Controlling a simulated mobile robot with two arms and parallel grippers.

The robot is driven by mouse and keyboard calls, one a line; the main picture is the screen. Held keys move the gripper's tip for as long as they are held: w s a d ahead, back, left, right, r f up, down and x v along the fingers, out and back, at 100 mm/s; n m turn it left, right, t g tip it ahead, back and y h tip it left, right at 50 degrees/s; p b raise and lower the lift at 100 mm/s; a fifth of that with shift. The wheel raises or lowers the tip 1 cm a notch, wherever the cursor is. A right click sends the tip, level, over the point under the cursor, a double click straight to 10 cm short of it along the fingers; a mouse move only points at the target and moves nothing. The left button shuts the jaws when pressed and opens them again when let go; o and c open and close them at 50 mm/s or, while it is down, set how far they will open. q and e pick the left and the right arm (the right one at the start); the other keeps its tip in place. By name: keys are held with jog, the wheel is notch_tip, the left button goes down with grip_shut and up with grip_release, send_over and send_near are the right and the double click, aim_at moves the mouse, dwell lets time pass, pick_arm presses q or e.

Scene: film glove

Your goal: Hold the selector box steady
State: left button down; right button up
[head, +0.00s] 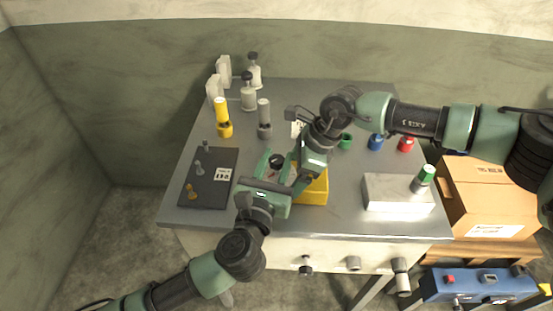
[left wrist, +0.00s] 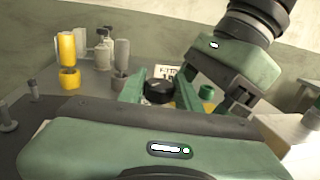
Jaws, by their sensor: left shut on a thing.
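My left gripper (head: 276,164) reaches in from the front over the middle of the table. Its two green fingers are closed on the sides of the selector box, of which mainly the round black knob (head: 277,160) shows. The knob also shows between the fingers in the left wrist view (left wrist: 158,91). The box body is mostly hidden by the fingers and the palm. My right gripper (head: 304,181) comes down from the right, close beside the left one, in front of a yellow bin (head: 316,192). Its fingertips are hidden, so its opening is unclear.
The grey table (head: 345,220) carries a dark panel (head: 209,178) with small pegs at left. Yellow (head: 223,115) and grey (head: 264,115) bottles stand behind. Green (head: 345,141), blue (head: 376,141) and red (head: 406,144) cups line the right back. A white block (head: 398,194) sits at right front.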

pick_arm(q)
jog(key=shift+n+y, duration=0.7)
jog(key=shift+y, duration=0.2)
jog(key=c, duration=1)
grip_release()
